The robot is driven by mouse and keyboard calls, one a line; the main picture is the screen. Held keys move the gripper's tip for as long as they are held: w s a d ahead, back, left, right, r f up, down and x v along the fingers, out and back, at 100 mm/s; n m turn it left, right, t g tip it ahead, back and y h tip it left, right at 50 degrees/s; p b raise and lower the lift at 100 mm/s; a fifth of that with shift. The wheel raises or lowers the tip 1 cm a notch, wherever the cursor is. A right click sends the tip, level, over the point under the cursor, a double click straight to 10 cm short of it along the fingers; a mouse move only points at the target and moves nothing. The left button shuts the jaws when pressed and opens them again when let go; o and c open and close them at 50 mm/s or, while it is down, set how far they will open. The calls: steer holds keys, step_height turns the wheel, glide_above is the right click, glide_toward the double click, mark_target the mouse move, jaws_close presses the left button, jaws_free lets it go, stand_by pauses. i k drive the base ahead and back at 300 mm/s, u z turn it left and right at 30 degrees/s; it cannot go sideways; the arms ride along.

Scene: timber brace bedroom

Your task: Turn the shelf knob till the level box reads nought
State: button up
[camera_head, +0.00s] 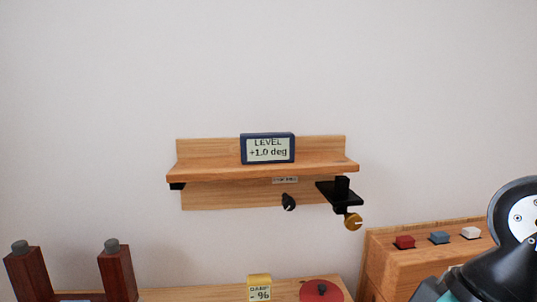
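A wooden shelf (215,170) is fixed to the wall in the middle of the view. The dark blue level box (268,148) stands on it, and its screen reads "LEVEL +1.0 deg". A brass knob (353,222) hangs below a black bracket (340,194) at the shelf's right end. A small black knob (289,202) sits on the back board under the shelf. I cannot tell for sure which one is the shelf knob. Part of my arm shows at the lower right, but my gripper is out of view.
A wooden box (400,262) at right carries a red (404,242), a blue (439,237) and a white button (471,232). Below the shelf are a yellow display (259,287) and a red disc (321,292). Dark red posts (117,273) stand at lower left.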

mark_target(354, 222)
steer(key=u, duration=1.75)
steer(key=k, duration=0.6)
steer(key=z, duration=0.95)
